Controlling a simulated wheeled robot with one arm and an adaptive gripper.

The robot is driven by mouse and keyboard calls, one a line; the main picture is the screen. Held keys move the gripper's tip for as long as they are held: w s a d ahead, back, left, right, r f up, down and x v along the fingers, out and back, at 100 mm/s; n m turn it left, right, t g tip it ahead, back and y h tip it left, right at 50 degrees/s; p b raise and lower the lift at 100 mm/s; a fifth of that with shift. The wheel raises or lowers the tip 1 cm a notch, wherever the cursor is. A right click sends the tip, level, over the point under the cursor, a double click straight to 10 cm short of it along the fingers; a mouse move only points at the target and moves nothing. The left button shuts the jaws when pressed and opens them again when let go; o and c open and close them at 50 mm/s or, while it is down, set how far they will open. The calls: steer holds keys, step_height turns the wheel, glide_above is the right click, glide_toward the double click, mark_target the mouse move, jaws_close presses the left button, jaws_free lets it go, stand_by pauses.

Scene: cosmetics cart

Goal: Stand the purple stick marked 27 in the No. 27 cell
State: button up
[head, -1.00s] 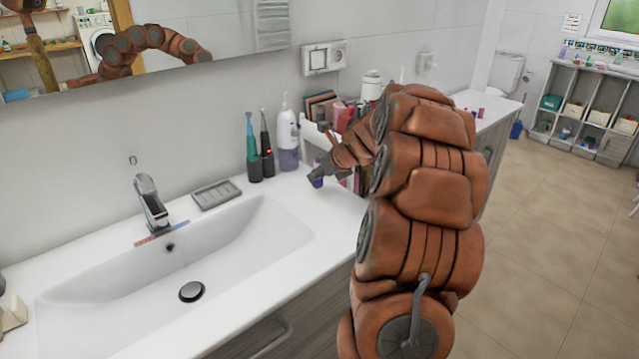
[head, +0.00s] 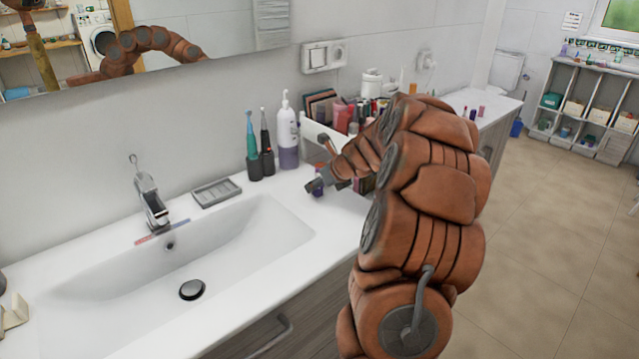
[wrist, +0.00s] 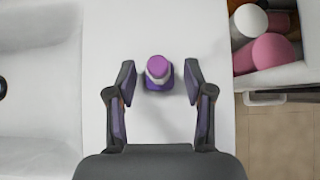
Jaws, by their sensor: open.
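The purple stick (wrist: 158,70) stands on the white counter in the wrist view, seen from above with a bright purple top and a darker purple base. No number on it can be read. My gripper (wrist: 157,84) is open, with one finger on each side of the stick and a gap to each. In the head view my gripper (head: 326,185) is low over the counter beside the organizer, and only a little of the purple stick (head: 318,192) shows there. The No. 27 cell cannot be made out; my arm hides much of the white organizer (head: 311,133).
A pump bottle (head: 287,140) and two electric toothbrushes stand left of the organizer. The sink (head: 215,255) lies farther left. The counter's front edge is close on the right.

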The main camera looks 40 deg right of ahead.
steer(key=shift+s+r, duration=0.15)
steer(key=shift+r, duration=0.15)
steer(key=v, duration=1.1)
steer(key=shift+s+r+b, duration=0.15)
steer(key=shift+s+b, duration=0.1)
steer(key=shift+b, duration=0.15)
